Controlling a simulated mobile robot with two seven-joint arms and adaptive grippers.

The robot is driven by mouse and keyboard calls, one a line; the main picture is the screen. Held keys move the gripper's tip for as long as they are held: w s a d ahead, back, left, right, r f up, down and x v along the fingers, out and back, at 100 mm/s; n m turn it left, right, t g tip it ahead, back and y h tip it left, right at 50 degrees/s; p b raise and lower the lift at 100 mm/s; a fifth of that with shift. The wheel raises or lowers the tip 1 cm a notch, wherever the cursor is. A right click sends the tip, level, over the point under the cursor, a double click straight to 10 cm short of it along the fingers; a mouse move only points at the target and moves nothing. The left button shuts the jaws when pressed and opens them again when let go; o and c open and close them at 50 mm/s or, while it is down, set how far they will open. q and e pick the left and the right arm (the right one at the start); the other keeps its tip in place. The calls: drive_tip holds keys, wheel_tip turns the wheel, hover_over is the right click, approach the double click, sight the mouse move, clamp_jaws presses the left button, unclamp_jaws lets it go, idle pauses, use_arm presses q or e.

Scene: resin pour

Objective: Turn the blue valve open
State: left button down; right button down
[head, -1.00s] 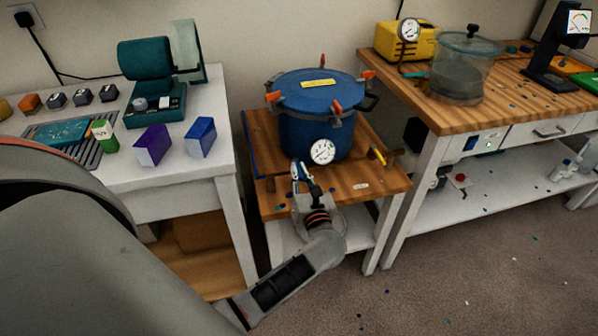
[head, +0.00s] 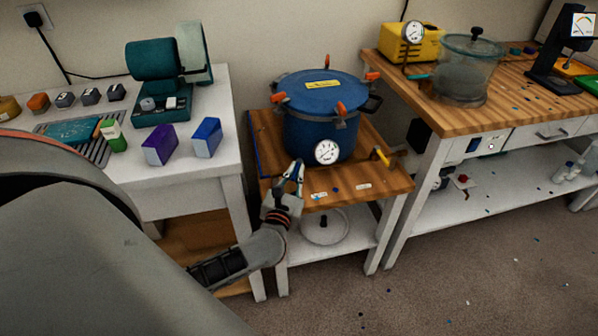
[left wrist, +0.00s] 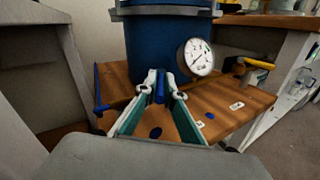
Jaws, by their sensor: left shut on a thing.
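The blue valve's handle (left wrist: 160,92) shows in the left wrist view as a narrow blue piece between my fingertips, in front of the blue pressure pot. My left gripper (head: 293,172) is shut on it, just below and left of the pot's gauge in the head view. The fingers (left wrist: 161,84) hide most of the handle and the valve's body, so I cannot tell how far it is turned. The blue pot (head: 318,115) stands on a small wooden-topped stand (head: 375,188), its lid on with orange-handled clamps. My right gripper is not in view.
A yellow-handled valve (head: 382,157) sits right of the pot. A round white gauge (head: 327,152) is on the pot's front, close to my gripper. A white table (head: 225,160) stands left and a wooden-topped bench (head: 450,118) right. A blue bar (left wrist: 99,88) lies along the stand's left edge.

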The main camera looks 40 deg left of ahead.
use_arm(q)
drive_tip(key=h, duration=0.1)
drive_tip(key=m+h, duration=0.1)
drive_tip(key=a+m+t+h+b, duration=0.1)
drive_tip(key=shift+s+f, duration=0.2)
drive_tip(key=shift+f, duration=0.05)
drive_tip(key=h, duration=0.1)
drive_tip(key=m+h+b, duration=0.1)
drive_tip(key=shift+a+r+m+h, duration=0.15)
drive_tip(key=shift+m+h, duration=0.15)
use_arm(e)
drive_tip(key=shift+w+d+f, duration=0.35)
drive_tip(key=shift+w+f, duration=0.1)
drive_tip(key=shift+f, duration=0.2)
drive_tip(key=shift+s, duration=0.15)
use_arm(q)
drive_tip(key=c, duration=2.2)
unclamp_jaws()
drive_tip(key=shift+r, duration=0.1)
drive_tip(key=shift+o, duration=0.2)
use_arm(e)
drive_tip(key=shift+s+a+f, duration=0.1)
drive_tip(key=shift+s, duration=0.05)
use_arm(q)
drive_tip(key=s, duration=1.2)
drive_tip(key=shift+d, duration=0.4)
drive_tip(key=shift+c, duration=0.3)
